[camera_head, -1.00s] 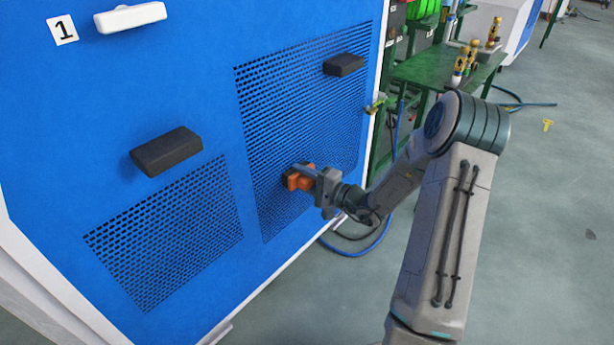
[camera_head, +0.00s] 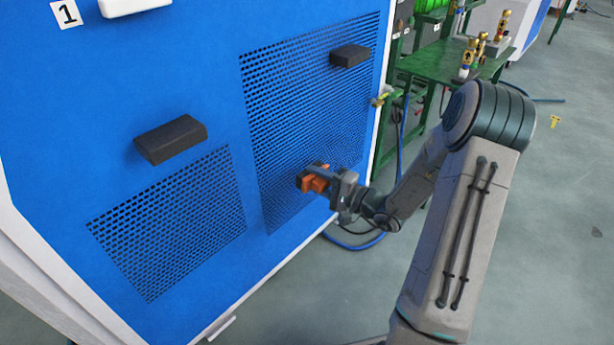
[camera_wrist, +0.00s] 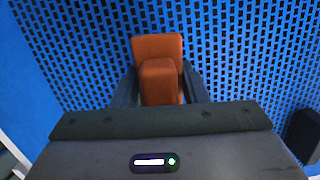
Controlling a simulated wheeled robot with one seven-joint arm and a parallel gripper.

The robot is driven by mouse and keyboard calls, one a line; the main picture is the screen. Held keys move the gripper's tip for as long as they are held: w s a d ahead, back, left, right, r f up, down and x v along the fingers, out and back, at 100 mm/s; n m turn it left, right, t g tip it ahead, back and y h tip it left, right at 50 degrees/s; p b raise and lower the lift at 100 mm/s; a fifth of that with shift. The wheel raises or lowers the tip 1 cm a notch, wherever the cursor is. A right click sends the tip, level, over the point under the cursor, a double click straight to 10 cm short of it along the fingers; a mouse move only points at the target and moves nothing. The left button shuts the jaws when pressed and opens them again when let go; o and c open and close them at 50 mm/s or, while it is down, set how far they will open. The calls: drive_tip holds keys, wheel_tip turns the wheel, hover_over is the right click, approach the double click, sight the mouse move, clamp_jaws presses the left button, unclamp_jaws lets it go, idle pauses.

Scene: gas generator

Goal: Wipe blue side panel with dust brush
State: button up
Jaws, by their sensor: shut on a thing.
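The blue side panel (camera_head: 210,75) fills the left of the head view and has two perforated vent areas. My gripper (camera_head: 328,181) is at the lower part of the larger vent (camera_head: 305,110). It is shut on the orange dust brush (camera_head: 312,183). In the wrist view the orange brush (camera_wrist: 158,70) sits between my two dark fingers, in front of the perforated blue panel (camera_wrist: 250,50). Its bristles are hidden, and I cannot tell whether they touch the panel.
Two black handles stick out from the panel, one at the left (camera_head: 170,140) and one at the upper right (camera_head: 350,55). A white handle (camera_head: 132,5) is at the top. A green table (camera_head: 445,62) with brass fittings stands behind at the right. A blue hose (camera_head: 355,243) lies on the floor.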

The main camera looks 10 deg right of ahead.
sight(327, 186)
drive_tip(key=shift+s+d, duration=0.45)
drive_tip(key=shift+s, duration=0.15)
drive_tip(key=shift+s, duration=0.1)
drive_tip(key=shift+b+v, duration=0.35)
drive_tip(key=shift+v, duration=1.05)
drive_tip(key=shift+s+a, duration=0.1)
